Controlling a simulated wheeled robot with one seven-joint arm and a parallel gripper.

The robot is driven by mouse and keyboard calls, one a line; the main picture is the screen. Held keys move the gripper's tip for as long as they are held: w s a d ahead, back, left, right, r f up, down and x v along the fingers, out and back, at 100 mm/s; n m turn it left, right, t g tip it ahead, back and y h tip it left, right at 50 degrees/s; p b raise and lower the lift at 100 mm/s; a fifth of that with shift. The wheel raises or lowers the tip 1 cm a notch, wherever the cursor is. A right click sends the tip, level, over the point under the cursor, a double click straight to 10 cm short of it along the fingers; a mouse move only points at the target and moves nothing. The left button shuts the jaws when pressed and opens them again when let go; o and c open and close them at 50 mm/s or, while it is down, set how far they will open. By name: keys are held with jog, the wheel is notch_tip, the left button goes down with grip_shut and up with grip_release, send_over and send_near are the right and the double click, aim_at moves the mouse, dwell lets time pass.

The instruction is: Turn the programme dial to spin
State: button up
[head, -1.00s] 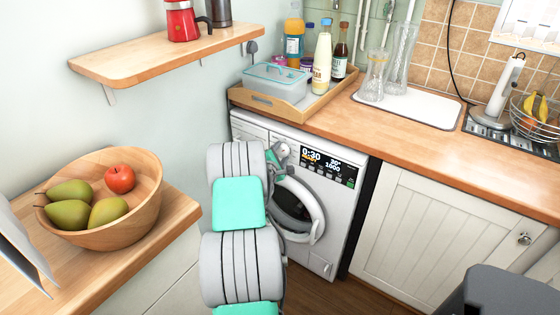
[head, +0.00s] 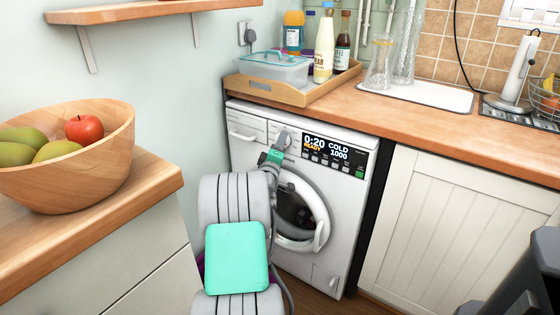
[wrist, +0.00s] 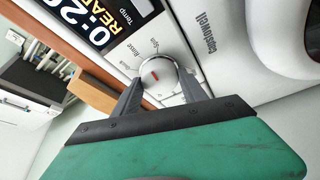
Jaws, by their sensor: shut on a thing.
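The white washing machine (head: 350,200) stands under the worktop, its round door closed. Its display (head: 327,149) reads 0:20, READY, COLD and 1000. The round programme dial (wrist: 160,76) has a short red mark; labels including Rinse and Spin (wrist: 155,46) are printed around it. I cannot tell exactly which label the mark points to. My gripper (wrist: 159,88) is shut on the dial, one finger on each side. In the head view my gripper (head: 280,146) is at the panel, left of the display, and mostly covers the dial.
A wooden tray (head: 285,97) with bottles and a lidded box stands on the worktop (head: 430,118) above the machine. A fruit bowl (head: 90,175) sits on the counter at left. A shelf (head: 140,11) is above it. The white cupboard (head: 450,220) is to the right.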

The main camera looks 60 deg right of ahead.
jog(key=m+b, duration=0.2)
jog(key=b, duration=0.1)
jog(key=f+m+h+b, duration=0.1)
jog(key=b, duration=0.3)
jog(key=shift+m+g, duration=0.4)
jog(key=shift+r+m+b, duration=0.15)
jog(key=shift+m+b, duration=0.35)
jog(key=shift+b, duration=0.25)
jog(key=shift+r+h, duration=0.15)
jog(key=shift+h, duration=0.15)
jog(key=o, duration=1.4)
jog(key=shift+c, duration=0.2)
jog(key=w+v, duration=0.1)
jog(key=v, duration=0.6)
jog(key=shift+s+a+p, duration=0.35)
jog(key=shift+s+p, duration=0.1)
